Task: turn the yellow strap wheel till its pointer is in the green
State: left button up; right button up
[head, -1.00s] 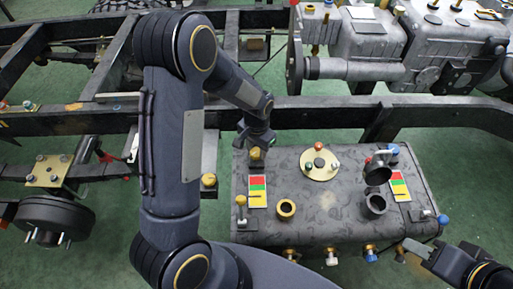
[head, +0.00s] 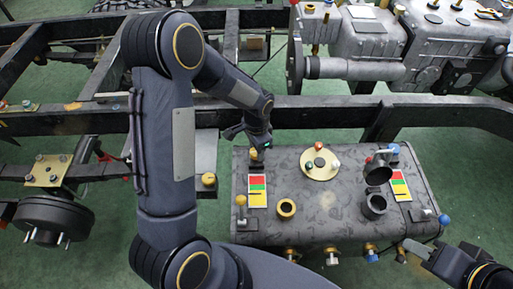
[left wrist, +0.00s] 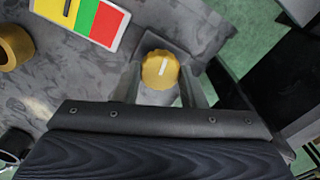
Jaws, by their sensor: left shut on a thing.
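The yellow strap wheel (left wrist: 160,69), a round knob with a white line on top, sits between the fingers of my left gripper (left wrist: 161,84) in the left wrist view. The fingers are shut on its sides. In the head view my left gripper (head: 258,143) comes down over the tank's far left corner and largely hides the wheel. Beside it is a colour gauge (head: 257,190) with red, green and yellow bands. In the left wrist view the gauge's black pointer (left wrist: 68,8) lies in the yellow, close to the green edge. My right gripper (head: 418,250) is at the lower right, away from the wheel.
Green floor (head: 110,250) is open at left.

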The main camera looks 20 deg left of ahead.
pick_arm(q)
jog(key=shift+m, duration=0.9)
jog(key=o, duration=1)
notch_tip(320, 180, up, 8)
jog(key=shift+f+p, duration=0.1)
jog(key=shift+p, duration=0.35)
